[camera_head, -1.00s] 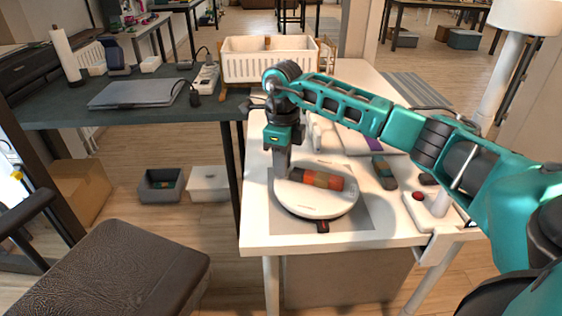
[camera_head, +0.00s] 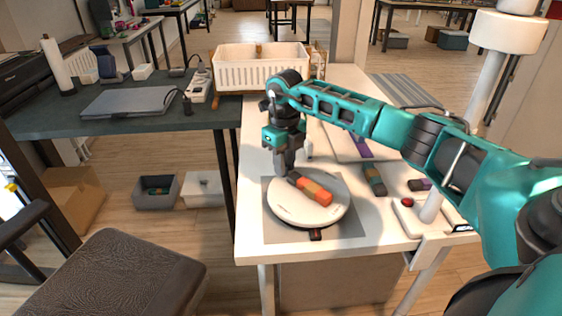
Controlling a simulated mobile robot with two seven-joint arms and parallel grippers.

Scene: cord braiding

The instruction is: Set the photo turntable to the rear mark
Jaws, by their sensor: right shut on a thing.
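The photo turntable (camera_head: 290,211) is a round white disc on a grey mat (camera_head: 350,228) on the white table. A dark tab (camera_head: 315,235) sticks out at its front edge. An orange, red and dark cylinder (camera_head: 313,190) lies on the disc, pointing toward the front right. My right gripper (camera_head: 285,172) points down at the disc's rear left edge, beside the cylinder's dark end. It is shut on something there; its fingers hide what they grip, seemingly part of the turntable. A rear mark cannot be made out. My left gripper is not in view.
A white slatted crate (camera_head: 258,70) stands behind. Right of the turntable lie a dark multicoloured cylinder (camera_head: 374,180) and a white box with a red button (camera_head: 408,203). A lamp post (camera_head: 485,85) rises at the right. A dark desk (camera_head: 120,120) is at the left.

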